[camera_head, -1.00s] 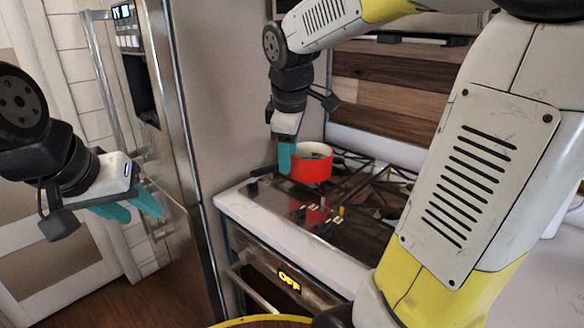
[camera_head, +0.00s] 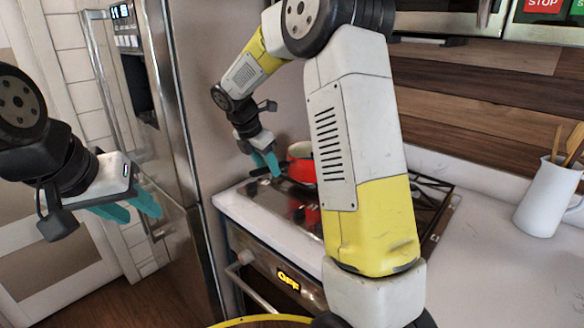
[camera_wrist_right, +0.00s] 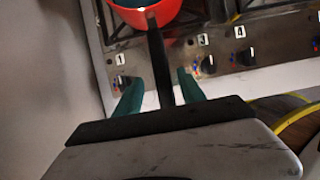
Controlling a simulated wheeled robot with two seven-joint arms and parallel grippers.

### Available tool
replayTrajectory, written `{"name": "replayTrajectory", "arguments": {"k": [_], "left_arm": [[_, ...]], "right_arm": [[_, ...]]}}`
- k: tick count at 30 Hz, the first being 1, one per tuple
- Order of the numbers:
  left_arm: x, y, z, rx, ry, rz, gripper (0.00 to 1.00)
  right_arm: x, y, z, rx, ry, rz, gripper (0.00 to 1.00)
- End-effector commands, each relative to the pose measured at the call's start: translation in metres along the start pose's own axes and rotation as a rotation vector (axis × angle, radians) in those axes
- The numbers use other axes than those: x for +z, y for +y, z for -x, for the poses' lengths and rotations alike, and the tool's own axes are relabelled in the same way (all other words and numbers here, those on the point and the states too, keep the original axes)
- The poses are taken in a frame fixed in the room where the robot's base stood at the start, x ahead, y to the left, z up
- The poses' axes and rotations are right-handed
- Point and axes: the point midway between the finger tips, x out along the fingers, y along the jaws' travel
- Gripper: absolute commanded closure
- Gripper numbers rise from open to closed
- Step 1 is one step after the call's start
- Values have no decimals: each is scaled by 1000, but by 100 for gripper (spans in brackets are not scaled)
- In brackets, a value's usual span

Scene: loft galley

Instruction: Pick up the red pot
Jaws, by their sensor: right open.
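The red pot (camera_head: 299,152) sits on the stove at the back of the counter, partly hidden behind my right arm. In the right wrist view, the red pot (camera_wrist_right: 148,14) is at the top edge, and its black handle (camera_wrist_right: 157,55) runs down between my fingers. My right gripper (camera_head: 268,165) is open; in the wrist view its teal fingers (camera_wrist_right: 159,83) stand on either side of the handle, with gaps visible. My left gripper (camera_head: 140,210) is open and empty at the left, in front of the fridge, away from the pot.
The stovetop (camera_head: 432,207) has dark grates, with numbered knobs (camera_wrist_right: 206,64) along its front. A tall steel fridge (camera_head: 170,120) stands left of the counter. A white jug (camera_head: 548,197) with utensils stands at the right. The counter between is clear.

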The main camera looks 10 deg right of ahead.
Motion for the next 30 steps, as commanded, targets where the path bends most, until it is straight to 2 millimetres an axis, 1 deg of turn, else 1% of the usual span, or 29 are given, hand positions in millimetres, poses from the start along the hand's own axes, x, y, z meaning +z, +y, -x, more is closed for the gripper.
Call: {"name": "replayTrajectory", "arguments": {"k": [1, 3, 7, 10, 16, 20, 21, 23, 24, 30], "left_arm": [[0, 0, 0, 0, 0, 0, 60], [0, 0, 0, 0, 0, 0, 60], [0, 0, 0, 0, 0, 0, 60], [0, 0, 0, 0, 0, 0, 60], [0, 0, 0, 0, 0, 0, 60], [0, 0, 0, 0, 0, 0, 60], [0, 0, 0, 0, 0, 0, 60], [0, 0, 0, 0, 0, 0, 60], [0, 0, 0, 0, 0, 0, 60], [0, 0, 0, 0, 0, 0, 60]], "right_arm": [[0, -3, -9, -3, 1, 0, 53], [0, -6, -20, -4, 1, -1, 53], [0, -5, -35, -2, 1, -2, 53], [0, -5, -40, -1, 1, -3, 53], [0, -5, -40, 0, 1, -3, 53], [0, -5, -40, 0, 1, -3, 78], [0, -5, -40, 0, 1, -3, 86], [0, -5, -40, 0, 1, -3, 98], [0, -5, -40, 0, 1, -3, 100], [0, -5, -40, 0, 1, -3, 100]]}}
